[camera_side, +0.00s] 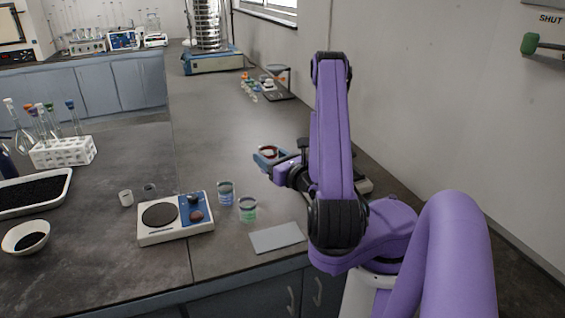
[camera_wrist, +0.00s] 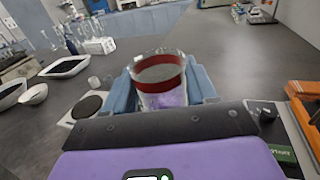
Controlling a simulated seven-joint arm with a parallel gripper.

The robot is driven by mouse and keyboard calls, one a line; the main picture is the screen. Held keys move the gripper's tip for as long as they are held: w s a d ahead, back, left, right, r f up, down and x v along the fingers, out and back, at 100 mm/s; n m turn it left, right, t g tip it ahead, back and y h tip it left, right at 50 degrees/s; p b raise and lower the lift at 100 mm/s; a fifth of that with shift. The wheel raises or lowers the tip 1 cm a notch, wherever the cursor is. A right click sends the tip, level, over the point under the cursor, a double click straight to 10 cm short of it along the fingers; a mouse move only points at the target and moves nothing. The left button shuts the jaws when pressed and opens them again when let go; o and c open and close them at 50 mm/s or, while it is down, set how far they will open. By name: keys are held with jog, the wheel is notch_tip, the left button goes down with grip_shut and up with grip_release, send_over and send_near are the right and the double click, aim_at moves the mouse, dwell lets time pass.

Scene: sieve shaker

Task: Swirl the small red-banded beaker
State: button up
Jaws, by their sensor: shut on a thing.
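The small red-banded beaker (camera_side: 267,152) is at my gripper (camera_side: 268,160) in the side view, over the right part of the bench. In the wrist view, the clear beaker (camera_wrist: 160,76) has a wide dark red band and stands between the blue fingers (camera_wrist: 172,88) of my gripper. My gripper is shut on it. The beaker looks close to upright. The bottom of the beaker is hidden behind my gripper's body. In the side view I cannot tell how far it is above the bench.
A blue-banded beaker (camera_side: 226,193) and a green-banded beaker (camera_side: 248,209) stand beside the hotplate (camera_side: 176,229). A grey flat pad (camera_side: 277,238) lies at the front edge. The sieve shaker (camera_side: 211,60) stands at the back. The bench middle (camera_side: 205,125) is clear.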

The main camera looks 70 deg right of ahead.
jog(key=shift+w+a, duration=0.15)
jog(key=shift+a, duration=0.15)
jog(key=shift+s+d, duration=0.35)
jog(key=shift+d, duration=0.25)
jog(key=shift+s+d, duration=0.35)
jog(key=shift+d, duration=0.2)
jog(key=shift+w+a, duration=0.35)
jog(key=shift+a, duration=0.25)
jog(key=shift+w+a, duration=0.35)
jog(key=shift+a, duration=0.2)
jog(key=shift+s+d, duration=0.35)
jog(key=shift+d, duration=0.2)
jog(key=shift+s+d, duration=0.3)
jog(key=shift+d, duration=0.2)
jog(key=shift+w+a, duration=0.8)
jog(key=shift+a, duration=0.35)
jog(key=shift+s+d, duration=0.75)
jog(key=shift+d, duration=0.35)
jog(key=shift+w+a, duration=0.35)
jog(key=shift+a, duration=0.2)
jog(key=shift+w+a, duration=0.35)
jog(key=shift+a, duration=0.2)
jog(key=s, duration=0.1)
jog(key=s+d, duration=0.1)
jog(key=s, duration=0.1)
jog(key=shift+s+d, duration=0.25)
jog(key=shift+d, duration=0.1)
